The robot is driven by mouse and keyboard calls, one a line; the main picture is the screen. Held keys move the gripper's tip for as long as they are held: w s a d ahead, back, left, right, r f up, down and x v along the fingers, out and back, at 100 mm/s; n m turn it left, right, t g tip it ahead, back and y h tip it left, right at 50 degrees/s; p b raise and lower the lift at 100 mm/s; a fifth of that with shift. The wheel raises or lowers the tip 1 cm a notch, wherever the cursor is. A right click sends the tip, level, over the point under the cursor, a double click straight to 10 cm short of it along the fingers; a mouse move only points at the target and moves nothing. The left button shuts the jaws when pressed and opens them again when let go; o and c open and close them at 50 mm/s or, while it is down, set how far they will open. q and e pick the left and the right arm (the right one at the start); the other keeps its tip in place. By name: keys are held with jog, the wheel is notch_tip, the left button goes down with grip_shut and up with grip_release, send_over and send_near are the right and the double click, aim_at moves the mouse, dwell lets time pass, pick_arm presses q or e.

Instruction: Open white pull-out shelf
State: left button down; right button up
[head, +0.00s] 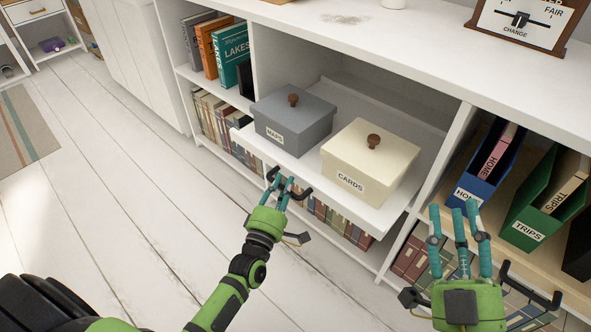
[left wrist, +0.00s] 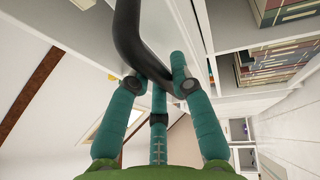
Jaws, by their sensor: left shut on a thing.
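The white pull-out shelf (head: 302,175) juts out past the front of the white cabinet. It carries a grey lidded box labelled MAPS (head: 288,122) and a cream lidded box labelled CARDS (head: 370,162). My left gripper (head: 284,184) is at the shelf's front edge, shut on a dark curved handle (head: 303,194). In the left wrist view the handle (left wrist: 127,30) passes between the teal fingers (left wrist: 160,85). My right gripper (head: 456,212) is open and looks empty, its fingers apart, in front of the right-hand compartment.
Books (head: 220,55) stand in the left compartment. Blue (head: 478,185) and green (head: 530,215) file holders stand in the right compartment, close to my right gripper. More books line the level below the shelf. The plank floor (head: 120,190) at left is clear.

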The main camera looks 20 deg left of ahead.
pick_arm(q)
jog(key=s+a+p, duration=0.3)
jog(key=s+a, duration=0.1)
jog(key=s, duration=0.7)
jog(key=shift+s, duration=0.15)
pick_arm(e)
jog(key=s+d+f+m+g+h, duration=0.1)
jog(key=d+f+g+h, duration=0.2)
jog(key=f, duration=0.7)
jog(key=s+d+f+m+g+h, duration=0.1)
jog(key=s+d+f+g+h, duration=0.1)
jog(key=f+g, duration=0.6)
jog(key=shift+s+d+f+g+h, duration=0.3)
jog(key=shift+d+f+h, duration=0.2)
jog(key=shift+d+f, duration=0.45)
pick_arm(q)
jog(key=c, duration=1.1)
grip_release()
pick_arm(e)
jog(key=shift+a, duration=0.1)
pick_arm(q)
jog(key=s, duration=0.4)
jog(key=s+f, duration=0.1)
jog(key=s, duration=0.3)
jog(key=s+f, duration=0.1)
jog(key=s, duration=0.3)
jog(key=shift+d, duration=0.25)
jog(key=shift+w, duration=0.1)
